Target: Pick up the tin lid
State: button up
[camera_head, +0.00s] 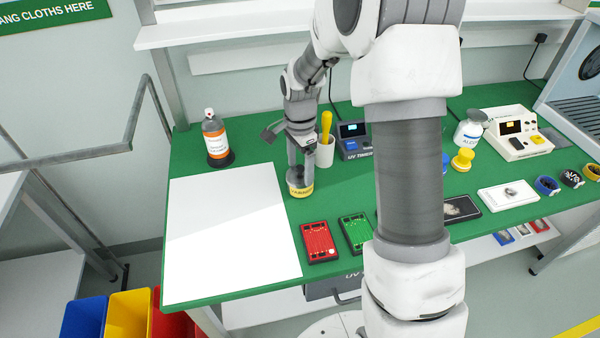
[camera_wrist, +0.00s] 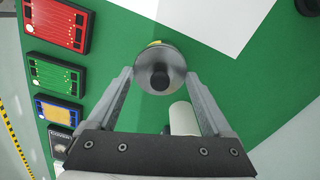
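The tin (camera_head: 300,190) is a short round can with a yellow label, standing on the green table right of the white sheet. Its lid (camera_wrist: 151,55) is a grey disc with a dark round knob in the middle, seen from above in the wrist view. My gripper (camera_head: 300,168) points down at the tin from above. In the wrist view my gripper (camera_wrist: 159,76) has its fingers wide apart, one on each side of the lid, with the knob between them. Whether the fingertips touch the lid's rim is hard to tell. The lid appears to sit on the tin.
A large white sheet (camera_head: 225,235) lies at the left. A spray bottle (camera_head: 215,142) stands behind it. A white cup with a yellow-handled tool (camera_head: 325,150) and a UV timer (camera_head: 353,140) stand just behind the tin. Red (camera_head: 319,241) and green (camera_head: 355,233) boards lie in front.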

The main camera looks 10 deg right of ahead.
jog(key=c, duration=0.9)
jog(key=shift+o, duration=0.2)
jog(key=shift+r, duration=0.55)
notch_tip(320, 180, up, 3)
jog(key=shift+w, duration=0.1)
jog(key=s+d+r, duration=0.7)
jog(key=d, duration=0.1)
jog(key=n+p, duration=0.5)
jog(key=p, duration=0.1)
send_over(300, 166)
jog(key=f, duration=0.3)
jog(key=shift+d+f, duration=0.2)
jog(key=shift+f, duration=0.2)
jog(key=shift+w+a+f, duration=0.1)
jog(key=shift+a+f, duration=0.05)
jog(key=shift+f, duration=0.2)
jog(key=shift+f+b, duration=2.3)
jog(key=shift+f, duration=0.75)
